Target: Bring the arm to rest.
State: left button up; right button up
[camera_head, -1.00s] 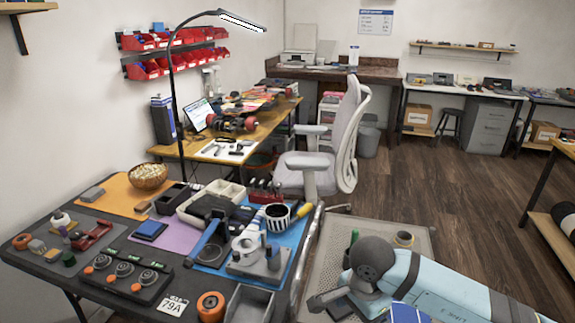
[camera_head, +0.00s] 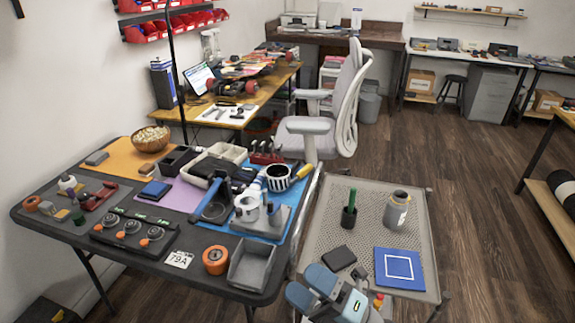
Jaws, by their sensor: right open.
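My right gripper (camera_head: 311,287) is low at the bottom centre of the head view, at the front edge of the metal cart (camera_head: 375,233). Its two blue-grey fingers are apart, and I see nothing between them. Part of my light blue right arm shows beside it; the rest of the arm is outside the picture. My left gripper and left arm are not in view.
The cart holds a black cup with a green stick (camera_head: 349,210), a grey jar (camera_head: 397,210), a black block (camera_head: 339,257) and a blue pad with a white square (camera_head: 399,268). The crowded dark table (camera_head: 215,275) stands left.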

jog(key=d+f+m+t+h, duration=0.5)
jog(key=d+f+m+h, duration=0.75)
jog(key=m, duration=0.85)
jog(key=s+d+f+m+g+h+p, duration=0.1)
jog(key=s+d+f+m+g+h, duration=0.3)
jog(key=s+f+m, duration=0.5)
pick_arm(q)
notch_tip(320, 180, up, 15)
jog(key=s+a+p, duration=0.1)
jog(key=p, duration=1.8)
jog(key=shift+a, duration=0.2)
pick_arm(e)
notch_tip(320, 180, up, 13)
jog(key=s+n, duration=0.1)
jog(key=n, duration=0.1)
jog(key=shift+s+r+g, duration=0.2)
jog(key=shift+g, duration=0.2)
